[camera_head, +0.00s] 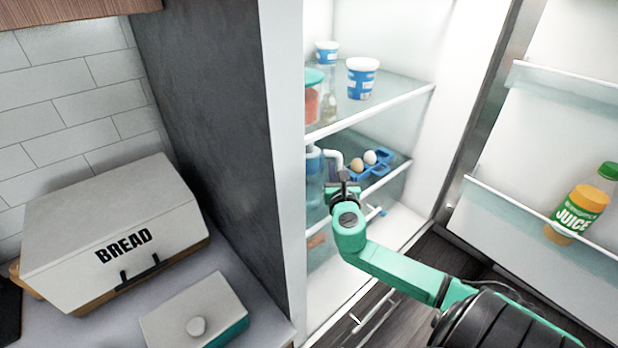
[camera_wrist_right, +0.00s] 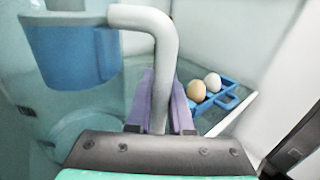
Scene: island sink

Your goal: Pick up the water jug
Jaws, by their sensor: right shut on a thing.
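The water jug (camera_head: 313,168) stands on the middle fridge shelf, partly hidden by the fridge's side wall in the head view. In the right wrist view the jug (camera_wrist_right: 70,50) has a blue upper part, a clear body and a bent pale grey handle (camera_wrist_right: 155,22). My right gripper (camera_head: 343,186) reaches into the fridge from the front right. In the wrist view its purple fingers (camera_wrist_right: 163,108) stand on both sides of the handle's vertical part and are shut on it. The jug looks upright. I cannot tell whether its base touches the shelf. My left gripper is not in view.
A blue egg holder (camera_head: 372,167) with two eggs sits just right of the jug. Blue-and-white cups (camera_head: 362,78) and a red container (camera_head: 312,98) stand on the shelf above. The open fridge door holds a juice bottle (camera_head: 580,208). A bread box (camera_head: 112,235) is on the left counter.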

